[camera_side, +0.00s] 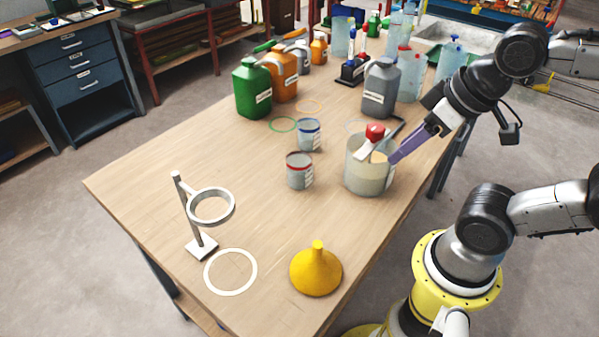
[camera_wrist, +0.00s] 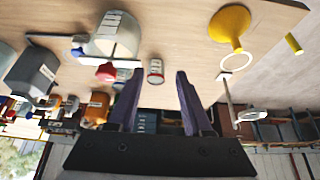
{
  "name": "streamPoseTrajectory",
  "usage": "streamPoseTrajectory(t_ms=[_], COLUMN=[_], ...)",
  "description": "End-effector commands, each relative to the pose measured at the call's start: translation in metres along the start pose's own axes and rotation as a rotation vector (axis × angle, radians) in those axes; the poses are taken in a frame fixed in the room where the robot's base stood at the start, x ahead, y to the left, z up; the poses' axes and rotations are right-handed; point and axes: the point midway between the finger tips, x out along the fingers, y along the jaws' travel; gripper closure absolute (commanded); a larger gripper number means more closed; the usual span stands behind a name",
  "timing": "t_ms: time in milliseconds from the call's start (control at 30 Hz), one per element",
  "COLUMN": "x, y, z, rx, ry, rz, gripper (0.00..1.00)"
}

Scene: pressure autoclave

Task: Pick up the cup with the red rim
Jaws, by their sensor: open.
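The cup with the red rim (camera_side: 300,172) is small and grey with a white label. It stands upright on the wooden table, left of a large translucent beaker, in the side view. My gripper (camera_side: 393,158) has purple fingers and is at the right of that beaker, apart from the cup. In the wrist view my gripper (camera_wrist: 159,74) is open and empty, and the red-rimmed cup (camera_wrist: 155,75) shows in the gap between the fingertips, farther off. A similar cup with a blue rim (camera_side: 309,136) stands just behind it; in the wrist view the left finger partly hides it.
The beaker (camera_side: 367,178), with a red-knobbed item at its top, stands between my gripper and the cup. Green (camera_side: 252,92), orange (camera_side: 284,77) and grey (camera_side: 380,90) jugs stand behind. A yellow funnel (camera_side: 316,272) and ring stand (camera_side: 201,245) are in front. Table left of the cup is clear.

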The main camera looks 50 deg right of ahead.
Motion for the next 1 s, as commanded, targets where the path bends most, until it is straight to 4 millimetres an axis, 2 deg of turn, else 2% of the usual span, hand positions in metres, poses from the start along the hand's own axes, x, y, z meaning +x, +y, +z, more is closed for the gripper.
streamPoseTrajectory(t_ms=[267,500,567,833,1000], x=[0.000,0.000,0.000,0.002,0.017], y=[0.000,0.000,0.000,0.000,0.007], z=[0.000,0.000,0.000,0.000,0.000], rx=[0.000,0.000,0.000,-0.010,-0.127], ry=[0.000,0.000,0.000,-0.013,-0.157], rz=[0.000,0.000,0.000,0.004,0.059], gripper=[0.50,0.09,0.00,0.00,0.00])
